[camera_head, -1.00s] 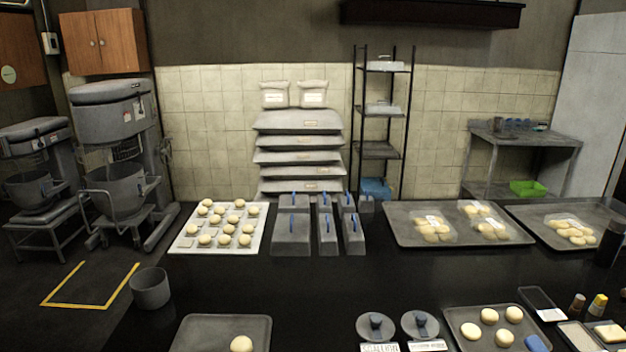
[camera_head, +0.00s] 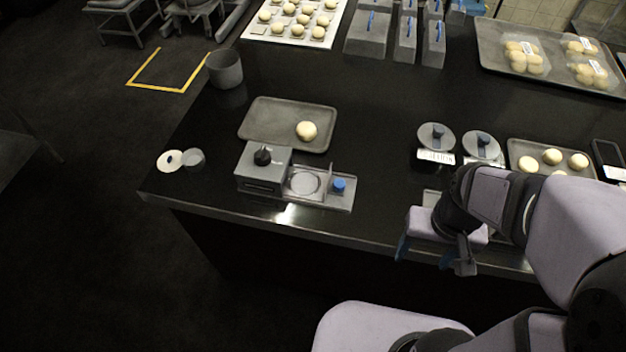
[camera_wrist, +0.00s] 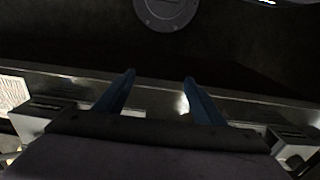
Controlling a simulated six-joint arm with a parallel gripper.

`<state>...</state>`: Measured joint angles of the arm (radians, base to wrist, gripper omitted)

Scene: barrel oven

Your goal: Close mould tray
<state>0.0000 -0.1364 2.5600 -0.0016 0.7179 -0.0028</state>
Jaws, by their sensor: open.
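A small grey press (camera_head: 262,180) with a black knob on top stands near the front edge of the dark counter. Its mould tray (camera_head: 320,197) sticks out to the right of the press body. The tray has a round mould (camera_head: 304,182) beside the body and a blue knob (camera_head: 338,186) near its right end. My gripper (camera_head: 434,257) is right of the tray and apart from it, over the counter's front edge. Its blue fingers are spread and empty. They also show wide apart in the wrist view (camera_wrist: 158,76). The wrist view does not clearly show the tray.
A metal tray (camera_head: 262,132) with one dough ball lies behind the press. Two round lidded pieces (camera_head: 436,136) and a tray of dough balls (camera_head: 548,150) are behind my arm. Bare counter separates my gripper from the tray.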

